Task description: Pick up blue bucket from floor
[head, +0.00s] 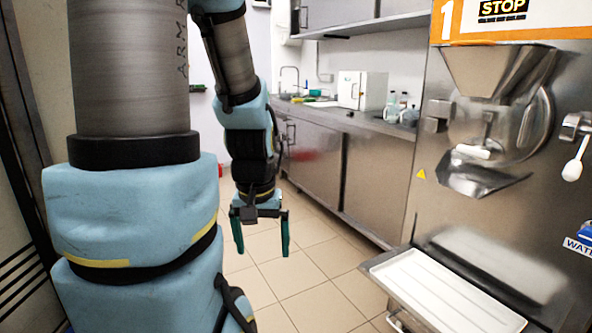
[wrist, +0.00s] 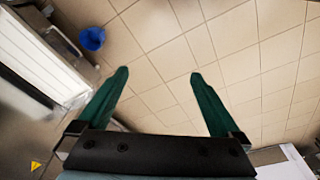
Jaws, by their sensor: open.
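A small blue bucket (wrist: 92,39) stands on the tiled floor in the upper left of the wrist view, with its opening facing the camera. In the head view I cannot make out the bucket. My gripper (head: 262,252) hangs pointing down over the floor in the middle of the head view. Its two green fingers are apart with nothing between them. In the wrist view my gripper (wrist: 158,75) shows bare tiles between its fingers, and the bucket lies beyond and to the left of the left fingertip, well apart from it.
A batch freezer (head: 500,170) with a white tray (head: 440,290) jutting out stands at the right. Steel cabinets (head: 370,175) with a counter run along the back. A white box (head: 362,90) and bottles stand on the counter. The tiled floor (head: 300,275) below my gripper is clear.

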